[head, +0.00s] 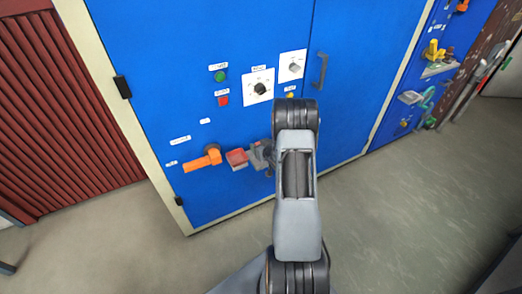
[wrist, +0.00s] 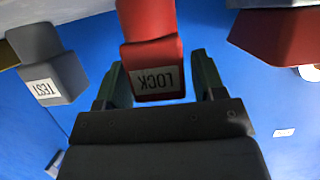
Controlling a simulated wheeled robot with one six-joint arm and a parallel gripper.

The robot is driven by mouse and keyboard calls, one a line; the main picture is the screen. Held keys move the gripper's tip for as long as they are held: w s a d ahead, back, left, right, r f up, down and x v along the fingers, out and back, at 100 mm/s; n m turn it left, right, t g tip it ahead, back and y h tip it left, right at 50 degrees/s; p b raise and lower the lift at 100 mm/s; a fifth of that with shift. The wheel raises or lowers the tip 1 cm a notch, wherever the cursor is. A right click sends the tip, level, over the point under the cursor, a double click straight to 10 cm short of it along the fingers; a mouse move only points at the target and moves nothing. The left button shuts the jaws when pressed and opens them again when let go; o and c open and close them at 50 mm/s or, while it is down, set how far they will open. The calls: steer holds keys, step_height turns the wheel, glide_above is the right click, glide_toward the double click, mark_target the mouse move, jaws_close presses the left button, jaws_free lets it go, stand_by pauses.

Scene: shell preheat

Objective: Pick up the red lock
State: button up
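The red lock (wrist: 155,65) is in the wrist view, a red block with an upside-down LOCK label, extending past the top edge. My gripper (wrist: 160,82) has one dark finger on each side of the lock's lower part. The fingers look spread; a narrow gap shows on the right side, and contact on the left is unclear. In the head view my arm covers much of this area. A red block (head: 237,158) shows on the blue cabinet left of my arm; I cannot tell whether it is the same lock.
A grey TEST block (wrist: 48,65) is left of the lock in the wrist view, and a dark red part (wrist: 285,38) is on the right. On the cabinet (head: 200,60) are an orange handle (head: 202,160) and a black knob (head: 260,88). The floor at right is clear.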

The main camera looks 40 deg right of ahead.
steer(key=c, duration=0.8)
